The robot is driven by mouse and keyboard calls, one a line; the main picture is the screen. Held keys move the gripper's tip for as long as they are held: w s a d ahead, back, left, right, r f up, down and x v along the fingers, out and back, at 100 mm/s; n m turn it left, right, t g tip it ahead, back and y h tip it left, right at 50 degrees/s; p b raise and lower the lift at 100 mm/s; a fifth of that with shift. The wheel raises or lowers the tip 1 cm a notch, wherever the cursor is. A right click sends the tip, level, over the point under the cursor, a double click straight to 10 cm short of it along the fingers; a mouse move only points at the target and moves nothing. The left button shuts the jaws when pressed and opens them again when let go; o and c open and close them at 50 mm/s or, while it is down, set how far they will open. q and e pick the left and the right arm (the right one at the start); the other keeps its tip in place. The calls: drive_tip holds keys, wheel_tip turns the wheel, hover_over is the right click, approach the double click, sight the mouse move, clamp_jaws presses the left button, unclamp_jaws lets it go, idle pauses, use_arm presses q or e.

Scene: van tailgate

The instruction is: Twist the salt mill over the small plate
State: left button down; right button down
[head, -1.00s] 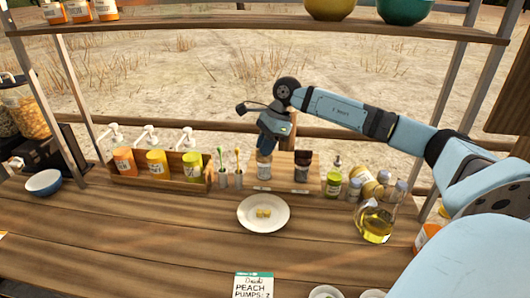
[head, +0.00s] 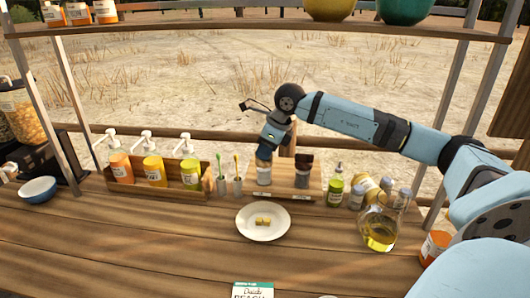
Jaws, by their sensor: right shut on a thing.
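The salt mill appears to be the lighter of two mills, a clear jar with a pale lower part (head: 264,174), upright in the wooden rack at the back of the counter. My right gripper (head: 266,152) comes down from above and is shut on its top. The fingers hide the top of the mill. The small plate (head: 246,229) is white and round, in front of the rack, with a small yellowish-brown piece of food (head: 263,221) on it. My left gripper is not in view.
A dark-topped mill (head: 303,173) stands close right in the rack (head: 284,182). Left are toothbrush-like sticks in cups (head: 230,186) and a pump-bottle box (head: 160,195). Right are small bottles and an oil flask (head: 380,230). A note card (head: 252,291) lies in front. The counter's left front is clear.

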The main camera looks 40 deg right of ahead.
idle(0.5)
drive_tip(key=c, duration=1.2)
unclamp_jaws()
drive_tip(key=shift+o, duration=0.2)
drive_tip(key=v, duration=1.4)
drive_tip(key=shift+b, duration=0.3)
drive_tip(key=shift+s+f, duration=0.1)
